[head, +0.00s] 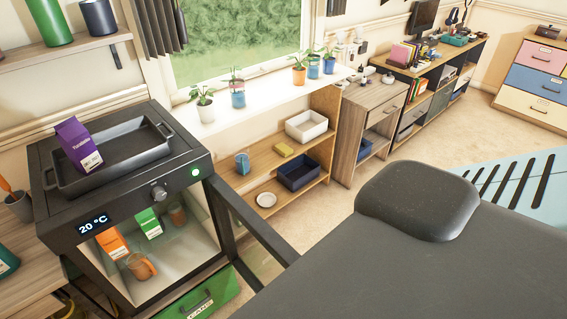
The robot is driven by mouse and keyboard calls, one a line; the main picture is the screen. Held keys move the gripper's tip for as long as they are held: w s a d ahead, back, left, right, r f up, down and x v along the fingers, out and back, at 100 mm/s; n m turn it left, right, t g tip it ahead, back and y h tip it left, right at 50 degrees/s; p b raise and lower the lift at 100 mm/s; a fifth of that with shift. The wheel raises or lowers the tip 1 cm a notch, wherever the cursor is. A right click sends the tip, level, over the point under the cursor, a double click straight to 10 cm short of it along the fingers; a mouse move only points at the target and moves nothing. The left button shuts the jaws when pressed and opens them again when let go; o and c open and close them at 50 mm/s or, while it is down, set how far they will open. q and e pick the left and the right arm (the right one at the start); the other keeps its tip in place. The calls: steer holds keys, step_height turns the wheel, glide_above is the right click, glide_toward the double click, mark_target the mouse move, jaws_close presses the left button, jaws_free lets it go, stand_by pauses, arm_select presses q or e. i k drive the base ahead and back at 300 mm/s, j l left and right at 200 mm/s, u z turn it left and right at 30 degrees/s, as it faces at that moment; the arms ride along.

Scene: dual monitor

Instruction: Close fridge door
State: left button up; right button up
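The small black fridge (125,215) stands at the left, with a lit display reading 20 °C, a knob and a green light on its front. Its glass door (247,217) in a black frame is open, swung out to the right from the fridge's right side. Inside are an orange carton (112,243), a green carton (149,223), an orange mug (140,266) and a brown cup (177,215). The door's near end and lower part are partly hidden by a large dark grey shape. Neither of my grippers is in view.
A black tray (137,151) with a purple carton (78,145) sits on the fridge. A green drawer (203,299) is below. The dark grey shape fills the lower right. A wooden shelf (262,187) stands behind the door. Carpet (325,214) shows between them.

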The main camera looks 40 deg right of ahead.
mark_target(224, 197)
steer(key=l+u, duration=0.15)
steer(key=l, duration=0.3)
steer(key=l+u, duration=0.15)
steer(key=l, duration=0.3)
steer(key=k+l+u, duration=0.2)
steer(key=l, duration=0.25)
steer(key=l+u, duration=0.15)
steer(key=l, duration=0.35)
steer(key=k+l+u, duration=0.15)
steer(key=l, duration=0.25)
steer(key=k+l+u, duration=0.15)
steer(key=l, duration=0.3)
steer(key=i, duration=0.05)
